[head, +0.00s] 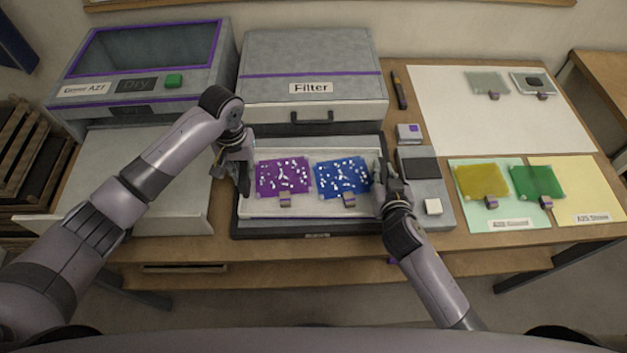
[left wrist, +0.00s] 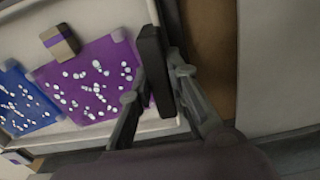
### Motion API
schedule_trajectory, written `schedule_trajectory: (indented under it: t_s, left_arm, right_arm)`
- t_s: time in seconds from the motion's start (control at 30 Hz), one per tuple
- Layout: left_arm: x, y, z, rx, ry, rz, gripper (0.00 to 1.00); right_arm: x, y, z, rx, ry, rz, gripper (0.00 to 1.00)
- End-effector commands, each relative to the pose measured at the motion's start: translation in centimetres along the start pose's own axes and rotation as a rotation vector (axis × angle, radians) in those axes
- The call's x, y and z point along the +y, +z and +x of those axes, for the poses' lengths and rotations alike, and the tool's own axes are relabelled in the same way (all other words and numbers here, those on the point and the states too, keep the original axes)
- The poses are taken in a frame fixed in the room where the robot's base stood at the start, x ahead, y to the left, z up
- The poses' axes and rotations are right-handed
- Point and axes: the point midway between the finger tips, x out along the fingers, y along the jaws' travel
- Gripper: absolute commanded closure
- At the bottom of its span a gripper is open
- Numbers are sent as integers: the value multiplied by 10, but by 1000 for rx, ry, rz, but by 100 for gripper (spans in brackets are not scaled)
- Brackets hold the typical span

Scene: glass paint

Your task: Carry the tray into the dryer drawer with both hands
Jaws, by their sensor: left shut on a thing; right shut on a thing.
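The white tray (head: 312,211) lies over the dark filter base, holding a purple pane (head: 283,172) and a blue pane (head: 340,172), both with white spots. My left gripper (head: 244,182) is shut at the tray's left end. In the left wrist view, the fingers of my left gripper (left wrist: 155,95) close around a black handle (left wrist: 155,70) beside the tray wall. My right gripper (head: 379,176) is shut at the tray's right end; its grip is partly hidden. The dryer (head: 145,65) stands at the back left, its pale drawer (head: 140,180) pulled out and empty where visible.
The filter machine (head: 312,70) stands behind the tray. A grey device (head: 428,195) sits close to the tray's right. Further right are a green sheet (head: 480,210) and a yellow sheet (head: 580,195) with coloured panes. My left arm crosses above the drawer.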

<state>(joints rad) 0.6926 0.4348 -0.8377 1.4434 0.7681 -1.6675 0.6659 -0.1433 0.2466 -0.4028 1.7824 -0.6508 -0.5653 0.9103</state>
Motion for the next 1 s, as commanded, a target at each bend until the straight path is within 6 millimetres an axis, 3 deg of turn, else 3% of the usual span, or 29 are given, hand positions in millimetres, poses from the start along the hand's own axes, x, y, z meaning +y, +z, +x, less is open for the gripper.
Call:
schedule_trajectory:
  t_s: [0.47, 1.0]
  left_arm:
    - [0, -1, -5, 3, 1, 0, 100]
    - [0, -1, -50, 3, 1, 0, 100]
  right_arm:
    - [0, -5, -2, 3, -1, 0, 100]
    - [0, -46, -19, 2, -1, -1, 100]
